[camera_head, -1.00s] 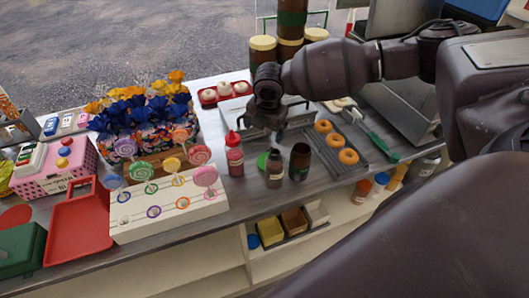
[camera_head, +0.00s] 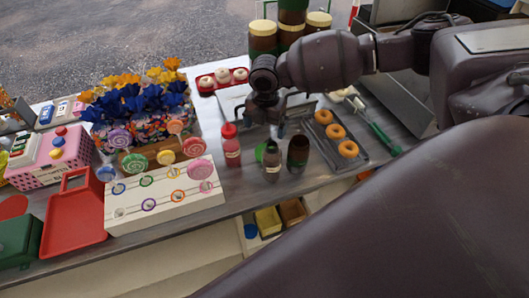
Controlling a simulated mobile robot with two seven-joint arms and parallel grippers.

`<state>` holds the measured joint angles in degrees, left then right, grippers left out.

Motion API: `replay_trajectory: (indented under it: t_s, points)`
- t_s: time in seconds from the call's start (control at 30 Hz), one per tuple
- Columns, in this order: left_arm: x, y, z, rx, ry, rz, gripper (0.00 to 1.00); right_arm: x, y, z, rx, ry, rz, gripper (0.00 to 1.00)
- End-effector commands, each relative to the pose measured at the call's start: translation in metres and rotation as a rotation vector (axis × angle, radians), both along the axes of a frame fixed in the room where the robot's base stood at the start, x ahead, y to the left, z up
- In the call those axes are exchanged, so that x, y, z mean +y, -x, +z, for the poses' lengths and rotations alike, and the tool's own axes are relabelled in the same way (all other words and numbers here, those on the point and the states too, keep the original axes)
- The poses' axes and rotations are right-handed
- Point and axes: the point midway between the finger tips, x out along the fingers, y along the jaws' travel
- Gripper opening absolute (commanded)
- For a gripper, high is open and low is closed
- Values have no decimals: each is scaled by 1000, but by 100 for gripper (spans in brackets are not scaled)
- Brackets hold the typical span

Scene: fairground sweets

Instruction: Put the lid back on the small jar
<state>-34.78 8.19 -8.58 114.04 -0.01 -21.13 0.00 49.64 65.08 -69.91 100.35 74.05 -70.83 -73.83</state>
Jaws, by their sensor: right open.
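A small dark jar (camera_head: 298,156) stands upright on the counter; its top looks dark and I see no lid on it. A smaller bottle-like jar (camera_head: 271,166) stands just left of it. A green round lid-like disc (camera_head: 260,152) shows behind that one's left side, partly hidden; I cannot tell whether it lies flat or leans. My right gripper (camera_head: 266,130) hangs over the counter behind these jars, fingers apart and pointing down, with nothing visible between them. It looks apart from the disc. My left gripper is out of view.
A red-capped bottle (camera_head: 231,152) stands left of the jars. A tray of orange rings (camera_head: 362,160) lies to the right, with a green-handled tool (camera_head: 382,138). A white lollipop stand (camera_head: 165,207) is at the left. Tall cream-lidded jars (camera_head: 262,42) stand behind.

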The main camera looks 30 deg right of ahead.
Motion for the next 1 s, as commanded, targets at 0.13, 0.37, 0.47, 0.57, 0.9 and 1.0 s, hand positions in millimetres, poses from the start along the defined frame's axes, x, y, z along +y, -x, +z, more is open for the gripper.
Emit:
replay_trajectory:
  t_s: [0.13,0.37,0.47,0.57,0.9,1.0]
  points:
    - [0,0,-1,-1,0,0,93,1,0,-19,2,-1,0,93]
    - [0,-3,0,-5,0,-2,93,1,1,-48,2,0,0,93]
    - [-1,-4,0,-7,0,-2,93,0,0,-51,0,0,0,93]
    - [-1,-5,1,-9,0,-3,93,0,0,-50,0,0,0,93]
    - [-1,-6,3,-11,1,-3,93,3,3,-71,2,0,0,93]
    - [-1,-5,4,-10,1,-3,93,3,3,-85,1,1,0,93]
